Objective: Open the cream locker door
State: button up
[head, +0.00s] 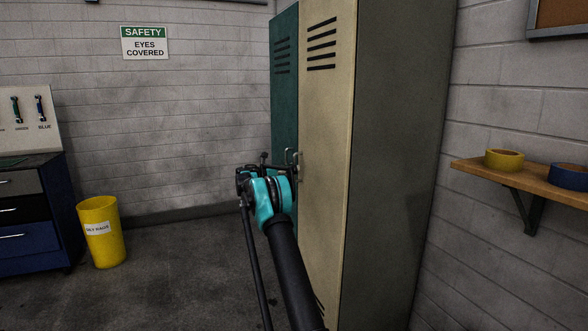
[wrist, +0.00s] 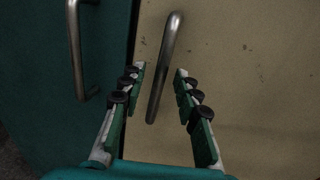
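The cream locker door (head: 326,120) stands upright with dark vent slots near its top, and it looks shut. It also fills the right of the wrist view (wrist: 260,80). Its metal bar handle (wrist: 165,65) runs vertically, slightly slanted, near the door's left edge. My gripper (wrist: 160,72) is open, with one green-padded finger on each side of the handle's lower part. I cannot tell whether either finger touches the handle. In the head view my wrist hides most of the gripper, and the handle (head: 298,160) shows only partly.
A teal locker door (head: 285,100) with its own handle (wrist: 75,50) adjoins on the left. A yellow bin (head: 101,245) and a blue drawer cabinet (head: 30,235) stand at far left. A wooden shelf (head: 530,180) with tape rolls juts from the right wall. Floor between bin and lockers is clear.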

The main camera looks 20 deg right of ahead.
jog(key=shift+x, duration=0.85)
grip_shut()
